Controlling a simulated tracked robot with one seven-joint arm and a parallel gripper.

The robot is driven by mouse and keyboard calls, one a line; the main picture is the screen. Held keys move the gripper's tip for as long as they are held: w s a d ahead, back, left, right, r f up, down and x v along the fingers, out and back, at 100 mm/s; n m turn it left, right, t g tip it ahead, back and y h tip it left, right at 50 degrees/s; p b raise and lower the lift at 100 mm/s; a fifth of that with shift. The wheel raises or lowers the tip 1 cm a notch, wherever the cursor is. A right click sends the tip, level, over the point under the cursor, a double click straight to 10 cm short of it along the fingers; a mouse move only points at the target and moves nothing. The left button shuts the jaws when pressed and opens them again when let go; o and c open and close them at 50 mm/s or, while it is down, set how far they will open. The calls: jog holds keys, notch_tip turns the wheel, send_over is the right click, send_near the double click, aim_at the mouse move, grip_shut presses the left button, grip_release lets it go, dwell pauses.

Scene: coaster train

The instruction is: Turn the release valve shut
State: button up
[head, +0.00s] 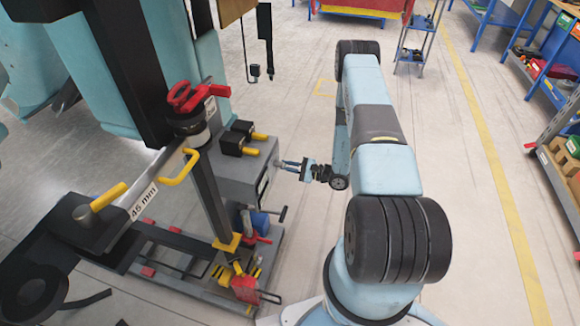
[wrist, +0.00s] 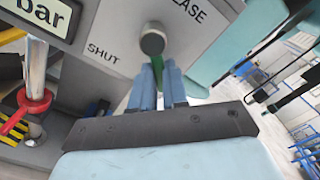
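The release valve shows in the wrist view as a round grey metal knob end (wrist: 152,40) on the face of a grey box. The word SHUT is printed to its lower left and part of RELEASE to its upper right. My gripper (wrist: 159,68) points at the valve, its blue fingers just below the knob with a narrow gap between them. Something green shows near the gap; I cannot tell if it is a handle held there. In the head view my gripper (head: 281,163) is at the right side of the grey box (head: 235,178), hiding most of the valve.
A bar gauge (wrist: 40,14) is on the box face. A red-handled part on a post (wrist: 35,105) stands at the wrist view's left. Yellow-handled black blocks (head: 240,138) sit on the box. A yellow lever (head: 180,168) is to its left. Open floor (head: 470,200) lies to the right.

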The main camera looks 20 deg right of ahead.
grip_shut()
jog(key=shift+d, duration=0.3)
jog(key=m, duration=0.1)
jog(key=s+a+m, duration=0.1)
jog(key=m, duration=0.1)
jog(key=f+m, duration=0.1)
jog(key=m, duration=0.1)
jog(key=shift+s+a, duration=0.15)
jog(key=shift+a, duration=0.15)
jog(key=m, duration=0.1)
jog(key=s+m, duration=0.1)
jog(key=m, duration=0.1)
jog(key=shift+a+m, duration=0.3)
jog(key=shift+a, duration=0.05)
jog(key=m, duration=0.1)
jog(key=s+m, duration=0.1)
jog(key=m, duration=0.1)
jog(key=a+m, duration=0.1)
jog(key=m, duration=0.1)
jog(key=shift+s+r, duration=0.1)
jog(key=shift+s, duration=0.1)
jog(key=shift+s+a+r+m, duration=0.1)
jog(key=shift+s+r+m, duration=0.1)
jog(key=shift+m, duration=0.85)
jog(key=shift+s+a+r+m, duration=0.1)
jog(key=shift+s+r+m, duration=0.1)
jog(key=shift+m, duration=0.85)
